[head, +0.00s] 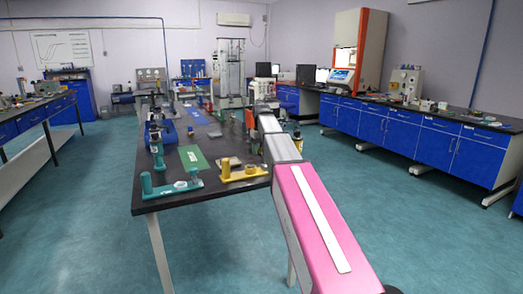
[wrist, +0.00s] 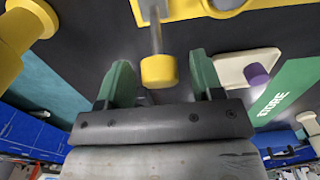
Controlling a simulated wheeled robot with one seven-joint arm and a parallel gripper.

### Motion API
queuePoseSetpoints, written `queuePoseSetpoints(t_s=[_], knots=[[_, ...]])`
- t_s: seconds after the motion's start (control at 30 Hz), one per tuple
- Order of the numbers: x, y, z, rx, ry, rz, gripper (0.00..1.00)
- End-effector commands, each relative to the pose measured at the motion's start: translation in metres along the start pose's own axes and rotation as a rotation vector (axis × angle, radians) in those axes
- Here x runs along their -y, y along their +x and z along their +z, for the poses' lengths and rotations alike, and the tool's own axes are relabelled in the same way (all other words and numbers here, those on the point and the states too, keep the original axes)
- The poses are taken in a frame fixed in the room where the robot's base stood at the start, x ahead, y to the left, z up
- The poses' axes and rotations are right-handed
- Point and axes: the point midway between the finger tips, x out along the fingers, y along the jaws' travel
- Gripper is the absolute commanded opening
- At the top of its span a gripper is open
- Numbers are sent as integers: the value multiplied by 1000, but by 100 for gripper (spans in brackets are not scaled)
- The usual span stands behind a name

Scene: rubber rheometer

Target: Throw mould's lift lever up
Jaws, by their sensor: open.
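The lift lever shows in the wrist view as a grey rod with a yellow knob (wrist: 158,71). It extends from a yellow mould frame (wrist: 190,8) at the top edge. In the head view, the yellow mould (head: 243,174) sits at the near right of the dark table. My gripper (wrist: 160,82) is open, with one green finger on each side of the knob. The knob appears between the fingertips, and I see no clear contact. In the head view my arm hides the gripper.
A green mat (wrist: 290,95) marked STORE and a pale plate (wrist: 235,68) with a purple knob lie to the right in the wrist view. A yellow post (wrist: 28,25) stands upper left. Teal fixtures (head: 170,185) stand on the table's near left.

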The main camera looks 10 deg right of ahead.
Motion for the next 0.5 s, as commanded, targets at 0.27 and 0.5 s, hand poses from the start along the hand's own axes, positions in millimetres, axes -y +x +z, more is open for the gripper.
queuePoseSetpoints(t_s=[0.27,0.5], knots=[[0,0,0,0,0,0,41],[0,0,0,-1,0,0,0]])
